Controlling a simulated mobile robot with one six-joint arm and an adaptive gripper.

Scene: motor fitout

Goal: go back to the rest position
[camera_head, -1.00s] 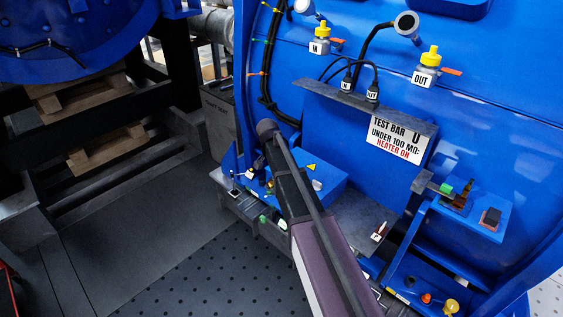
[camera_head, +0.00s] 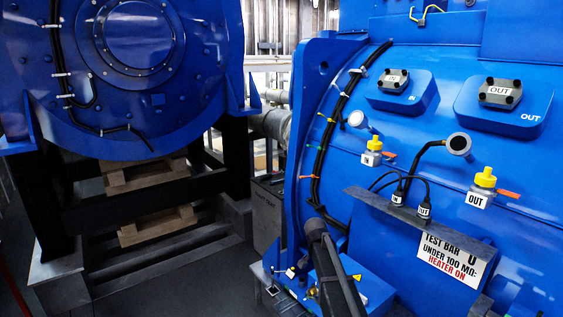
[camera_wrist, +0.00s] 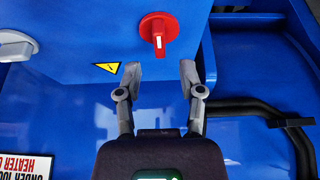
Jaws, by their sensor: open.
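My gripper (camera_wrist: 160,75) is open and empty in the wrist view. Its two fingers stand apart in front of a blue box (camera_wrist: 80,48). A red rotary knob (camera_wrist: 158,32) with a white mark is on that box, just beyond the fingertips; I see no contact. A yellow warning triangle (camera_wrist: 107,67) is left of the fingers. In the head view my arm (camera_head: 330,265) reaches up from the bottom edge toward the blue box (camera_head: 372,285). The fingers cannot be made out there.
A shelf (camera_head: 430,218) with IN and OUT plugs (camera_head: 397,195) and a test sign (camera_head: 452,258) juts from the blue housing. Yellow-capped valves (camera_head: 485,180) stick out above it. A black cable (camera_wrist: 240,112) runs right of my gripper. Another large blue machine (camera_head: 130,60) stands at left.

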